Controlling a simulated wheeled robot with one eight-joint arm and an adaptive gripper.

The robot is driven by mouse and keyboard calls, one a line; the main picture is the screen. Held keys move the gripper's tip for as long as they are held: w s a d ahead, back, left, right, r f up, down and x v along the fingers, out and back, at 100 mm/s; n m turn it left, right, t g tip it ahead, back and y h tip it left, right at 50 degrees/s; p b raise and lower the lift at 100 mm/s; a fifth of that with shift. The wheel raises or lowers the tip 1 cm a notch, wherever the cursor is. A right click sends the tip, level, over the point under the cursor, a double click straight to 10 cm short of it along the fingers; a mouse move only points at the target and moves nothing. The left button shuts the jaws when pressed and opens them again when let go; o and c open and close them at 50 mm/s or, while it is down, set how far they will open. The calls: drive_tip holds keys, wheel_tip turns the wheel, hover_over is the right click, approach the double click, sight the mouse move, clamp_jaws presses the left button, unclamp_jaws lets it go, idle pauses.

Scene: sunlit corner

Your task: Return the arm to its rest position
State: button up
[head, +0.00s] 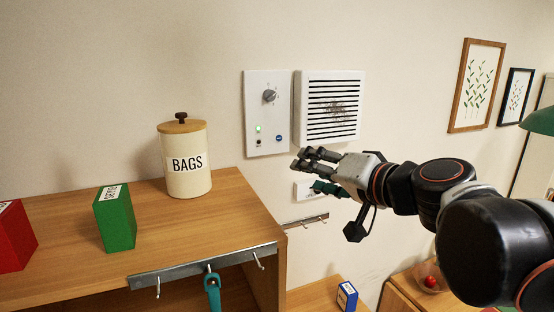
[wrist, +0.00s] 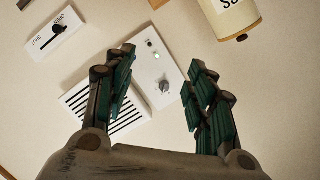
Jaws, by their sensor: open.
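My gripper (head: 309,170) is at the right of the head view, on an arm reaching in from the right edge. It is held in front of the wall, just below the vent grille (head: 330,107) and the white dial panel (head: 266,113). In the wrist view my gripper (wrist: 160,62) has its two green-padded fingers spread wide, with nothing held between them. The dial panel (wrist: 163,87) shows behind the gap between the fingers, with a lit green light. The left finger partly covers the vent grille (wrist: 78,97).
A wooden cabinet top (head: 60,265) holds a BAGS canister (head: 187,165), a green box (head: 115,218) and a red box (head: 14,238). A hook rail (head: 185,268) runs along its front edge. A blue box (head: 347,296) and a bowl (head: 430,280) sit lower right.

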drive_tip(key=s+d+f+n+g+h, duration=0.1)
drive_tip(key=s+d+f+g+h, duration=0.2)
drive_tip(key=s+f, duration=0.4)
drive_tip(key=s+d+f+n+g+h, duration=0.1)
drive_tip(key=s+d+f+h, duration=0.1)
drive_tip(key=s+d+f, duration=0.45)
drive_tip(key=s+d+f+n+g+h, duration=0.1)
drive_tip(key=s+d+f+g+h, duration=0.2)
drive_tip(key=f, duration=0.6)
wheel_tip(320, 180, down, 31)
drive_tip(key=s+t+b, duration=0.1)
drive_tip(key=b, duration=2.9)
drive_tip(key=shift+b, duration=0.3)
